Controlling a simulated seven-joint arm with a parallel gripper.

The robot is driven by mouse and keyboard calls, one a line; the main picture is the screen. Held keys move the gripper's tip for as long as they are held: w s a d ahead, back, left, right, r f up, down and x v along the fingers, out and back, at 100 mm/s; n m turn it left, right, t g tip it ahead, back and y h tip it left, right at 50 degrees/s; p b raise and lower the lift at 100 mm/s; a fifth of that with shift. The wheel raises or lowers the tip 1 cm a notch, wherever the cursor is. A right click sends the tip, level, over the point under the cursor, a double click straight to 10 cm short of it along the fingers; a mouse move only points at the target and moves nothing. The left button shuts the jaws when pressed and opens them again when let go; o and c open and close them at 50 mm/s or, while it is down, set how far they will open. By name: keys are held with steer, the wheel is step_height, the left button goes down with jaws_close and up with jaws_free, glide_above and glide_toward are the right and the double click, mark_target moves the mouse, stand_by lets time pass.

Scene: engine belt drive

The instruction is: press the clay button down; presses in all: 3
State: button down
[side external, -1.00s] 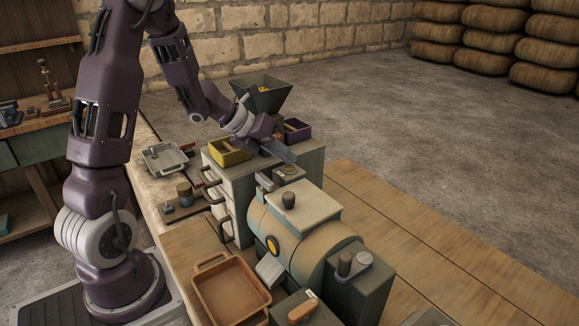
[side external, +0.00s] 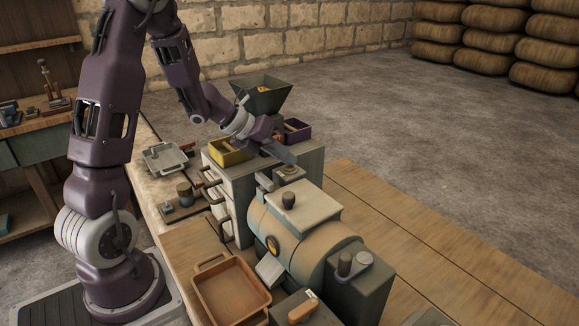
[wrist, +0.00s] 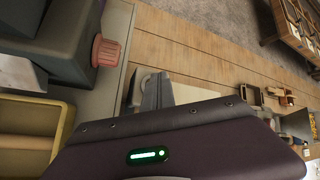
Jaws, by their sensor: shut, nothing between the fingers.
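The clay button (wrist: 105,52) is a ribbed, reddish-pink knob on the side of a dark housing at the upper left of the wrist view. In the side view it is mostly hidden behind my gripper (side external: 284,154). My gripper is shut and empty, reaching over the grey cabinet top beside the hopper. In the wrist view its fingers (wrist: 152,92) lie to the right of and below the button, with a visible gap. How far the button is pushed in cannot be told.
A dark hopper (side external: 262,101) stands behind my gripper. A yellow bin (side external: 229,152) and a purple bin (side external: 297,130) flank it on the cabinet. A drum-shaped machine (side external: 300,240) stands in front, with an orange tray (side external: 231,292) to its left.

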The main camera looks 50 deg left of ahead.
mark_target(286, 167)
steer(key=shift+r, duration=0.7)
steer(key=shift+r, duration=2.5)
step_height(286, 167, up, 4)
steer(key=shift+f, duration=0.1)
stand_by(0.5)
steer(key=shift+f, duration=4.45)
